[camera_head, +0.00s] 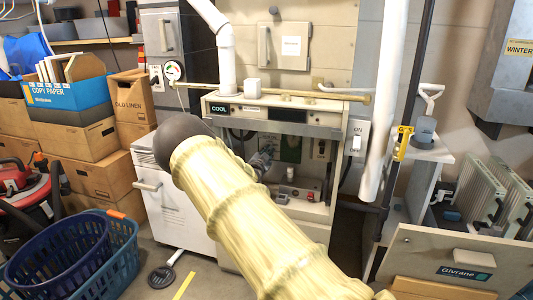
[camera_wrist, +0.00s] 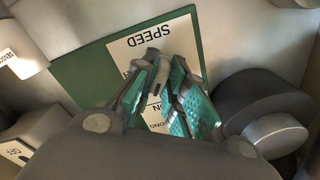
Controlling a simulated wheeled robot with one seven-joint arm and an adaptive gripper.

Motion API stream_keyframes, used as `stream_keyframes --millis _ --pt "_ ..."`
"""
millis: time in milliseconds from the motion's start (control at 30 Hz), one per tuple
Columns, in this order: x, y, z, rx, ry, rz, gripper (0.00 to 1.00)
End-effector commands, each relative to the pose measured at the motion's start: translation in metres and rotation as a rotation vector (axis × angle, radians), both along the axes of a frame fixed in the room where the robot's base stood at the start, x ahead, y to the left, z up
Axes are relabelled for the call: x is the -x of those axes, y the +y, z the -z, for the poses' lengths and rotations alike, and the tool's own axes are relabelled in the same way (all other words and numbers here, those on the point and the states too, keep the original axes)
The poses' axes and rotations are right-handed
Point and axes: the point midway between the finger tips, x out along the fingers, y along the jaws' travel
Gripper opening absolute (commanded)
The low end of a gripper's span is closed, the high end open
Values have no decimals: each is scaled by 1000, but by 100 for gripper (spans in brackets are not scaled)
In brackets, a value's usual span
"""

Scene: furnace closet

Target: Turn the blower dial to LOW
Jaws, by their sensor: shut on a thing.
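My gripper (camera_wrist: 168,80) is inside the open furnace cabinet (camera_head: 218,122), in front of a green plate (camera_wrist: 82,75) with a cream label (camera_wrist: 122,50) reading SPEED, upside down in the wrist view. Its teal-padded fingers are shut on a small grey part, the blower dial (camera_wrist: 160,72), at the label's middle. The fingers hide most of the dial and lettering, so its pointed setting and the word LOW cannot be read. In the head view, my gripper (camera_head: 265,160) shows small beside the green plate (camera_head: 291,148), beyond my arm.
A dark round knob or cylinder (camera_wrist: 262,105) stands close to the right of my fingers in the wrist view. A red and grey unit (camera_head: 300,190) sits lower in the cabinet. An ON/OFF switch (camera_head: 357,137) is on the cabinet's right. Blue baskets (camera_head: 75,255) stand at left.

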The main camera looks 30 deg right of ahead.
Motion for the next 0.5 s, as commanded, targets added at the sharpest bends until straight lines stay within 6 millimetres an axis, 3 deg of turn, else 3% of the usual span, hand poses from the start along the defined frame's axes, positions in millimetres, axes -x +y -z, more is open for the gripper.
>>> stream_keyframes --millis 500 --pt "1 -2 -1 283 333 1 0"
